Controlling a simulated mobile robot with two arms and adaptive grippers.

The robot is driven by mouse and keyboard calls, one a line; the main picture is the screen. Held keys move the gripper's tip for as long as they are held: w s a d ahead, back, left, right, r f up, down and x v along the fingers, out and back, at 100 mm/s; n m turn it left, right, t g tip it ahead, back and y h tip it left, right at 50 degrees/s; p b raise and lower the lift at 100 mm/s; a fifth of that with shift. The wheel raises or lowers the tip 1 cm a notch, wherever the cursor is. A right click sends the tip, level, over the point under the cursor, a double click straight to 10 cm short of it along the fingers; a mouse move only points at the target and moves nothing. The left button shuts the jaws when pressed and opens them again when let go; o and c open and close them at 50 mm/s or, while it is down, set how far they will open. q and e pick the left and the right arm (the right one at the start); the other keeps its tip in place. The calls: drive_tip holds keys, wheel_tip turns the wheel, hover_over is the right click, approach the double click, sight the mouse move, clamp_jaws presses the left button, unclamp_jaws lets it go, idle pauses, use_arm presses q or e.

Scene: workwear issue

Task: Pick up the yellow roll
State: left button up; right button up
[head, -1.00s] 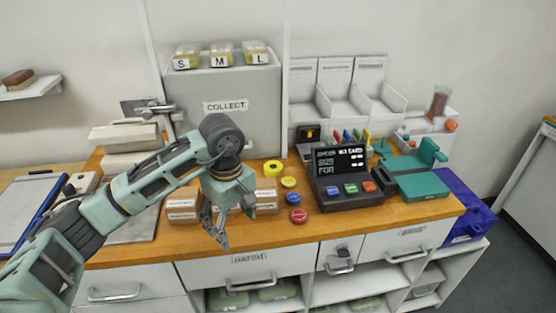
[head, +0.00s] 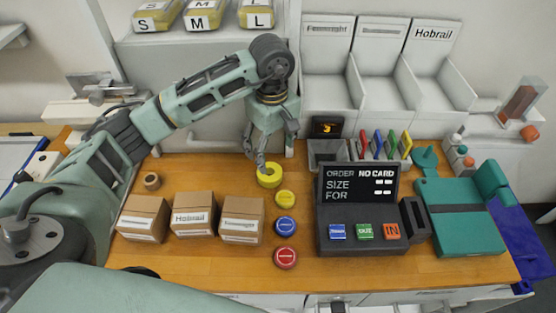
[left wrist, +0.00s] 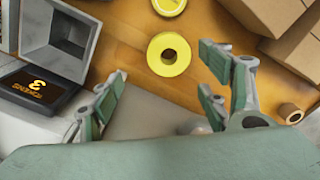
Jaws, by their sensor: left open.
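The yellow roll (head: 269,181) is a short ring lying flat on the wooden counter, above the column of coloured discs in the head view. In the left wrist view the roll (left wrist: 155,60) shows its round hole, between and just beyond my fingertips. My left gripper (head: 267,157) is open and empty, pointing down close over the roll. In the left wrist view its fingers (left wrist: 161,73) are spread wide. I see no contact with the roll; the exact height gap is unclear. My right gripper is not in view.
A yellow disc (head: 285,199), a blue disc (head: 285,227) and a red disc (head: 285,258) line up below the roll. Cardboard boxes (head: 242,220) stand left, a dark order console (head: 357,240) right. A small brown roll (head: 152,181) lies behind the boxes.

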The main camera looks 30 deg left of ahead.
sight(271, 168)
use_arm(q)
drive_tip(key=shift+s+f+p, duration=0.25)
drive_tip(key=shift+f+p, duration=0.1)
drive_tip(key=shift+f, duration=0.25)
drive_tip(key=shift+s+f+p, duration=0.25)
drive_tip(key=shift+f+p, duration=0.05)
drive_tip(key=shift+f, duration=0.3)
drive_tip(key=f+p, duration=0.1)
drive_tip(key=f, duration=0.1)
drive_tip(key=f+p, duration=0.1)
drive_tip(key=f, duration=0.1)
drive_tip(key=shift+a+f, duration=0.2)
drive_tip(key=shift+f, duration=0.2)
drive_tip(key=c, duration=1.2)
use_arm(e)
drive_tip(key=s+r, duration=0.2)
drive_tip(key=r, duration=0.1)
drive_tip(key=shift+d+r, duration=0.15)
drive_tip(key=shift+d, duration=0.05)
